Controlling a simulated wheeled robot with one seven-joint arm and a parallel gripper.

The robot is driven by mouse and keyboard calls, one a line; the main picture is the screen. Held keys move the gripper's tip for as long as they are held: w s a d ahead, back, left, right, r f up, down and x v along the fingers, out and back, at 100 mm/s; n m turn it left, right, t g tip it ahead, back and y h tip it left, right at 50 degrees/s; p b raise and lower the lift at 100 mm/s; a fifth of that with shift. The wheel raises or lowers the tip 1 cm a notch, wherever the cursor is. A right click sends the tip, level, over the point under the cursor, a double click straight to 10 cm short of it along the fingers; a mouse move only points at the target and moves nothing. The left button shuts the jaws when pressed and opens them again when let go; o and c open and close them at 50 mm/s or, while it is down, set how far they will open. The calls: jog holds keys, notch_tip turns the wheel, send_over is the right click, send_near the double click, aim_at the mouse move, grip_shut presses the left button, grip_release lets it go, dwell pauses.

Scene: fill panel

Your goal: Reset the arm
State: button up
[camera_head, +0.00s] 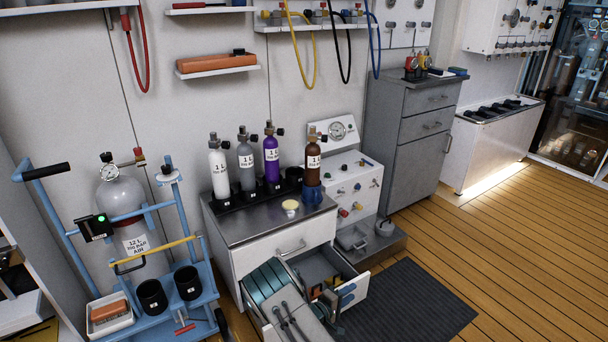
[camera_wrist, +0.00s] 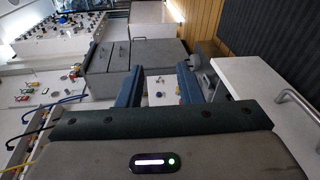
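My gripper shows in the wrist view (camera_wrist: 172,80) with its two blue fingers apart and nothing between them. In the head view it is low in the middle (camera_head: 346,294), in front of the drawer cabinet and beside its open lower drawer (camera_head: 357,278). My grey and teal arm reaches in from the bottom edge and hides part of the drawer cabinet (camera_head: 260,253). The cabinet's white upper drawer front and handle are close at the right of the wrist view (camera_wrist: 262,92).
Several labelled bottles, including a purple one (camera_head: 271,158) and a brown one (camera_head: 312,165), stand on the cabinet top. A blue cart (camera_head: 165,322) with a large cylinder (camera_head: 122,195) is at left. A grey cabinet (camera_head: 405,140) stands behind. Wooden floor (camera_head: 480,260) is clear at right.

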jog(key=s+d+r+m+g+y+p, duration=0.1)
jog(key=s+d+r+m+g+p, duration=0.2)
jog(key=r, duration=0.8)
jog(key=s+d+r+m+g+y+p, duration=0.15)
jog(key=s+r+g+p, duration=0.35)
jog(key=r, duration=0.7)
jog(key=s+d+r+m+g+y+p, duration=0.1)
jog(key=s+d+r+m+g+p, duration=0.25)
jog(key=r, duration=0.75)
jog(key=s+a+r+t+y+p, duration=0.2)
jog(key=s+a+r+y+p, duration=0.1)
jog(key=s+r, duration=0.8)
jog(key=s+a+r+m+t+y+p, duration=0.1)
jog(key=s+a+r+y+p, duration=0.3)
jog(key=s+r, duration=0.7)
notch_tip(320, 180, up, 3)
jog(key=t+y+p, duration=0.1)
jog(key=y+p, duration=0.1)
jog(key=shift+s+a+r+p, duration=0.15)
jog(key=shift+s+a+p, duration=0.05)
jog(key=shift+s+p, duration=0.1)
